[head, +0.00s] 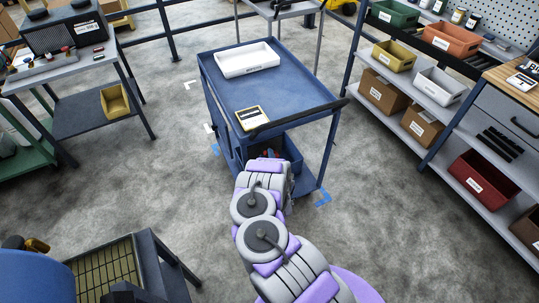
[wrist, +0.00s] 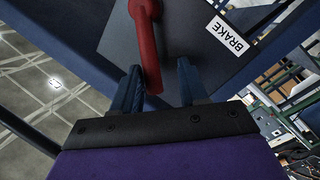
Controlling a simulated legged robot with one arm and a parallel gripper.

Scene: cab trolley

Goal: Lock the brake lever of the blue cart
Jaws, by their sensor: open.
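The blue cart (head: 285,95) stands ahead of me in the head view. In the wrist view a red brake lever (wrist: 149,45) hangs down in front of a dark plate on the cart, beside a white label reading BRAKE (wrist: 226,35). My gripper (wrist: 160,80) is open, its two blue fingers on either side of the lever's lower end. The lever looks nearer the left finger; whether it touches that finger cannot be told. In the head view my arm hides the gripper, and a small red patch shows just above my wrist.
A white tray (head: 247,59) and a small yellow labelled box (head: 252,118) sit on the cart top. Blue floor marks (head: 323,198) lie by the cart. A shelf with bins (head: 438,87) stands right, a workbench (head: 72,57) left. Floor between is clear.

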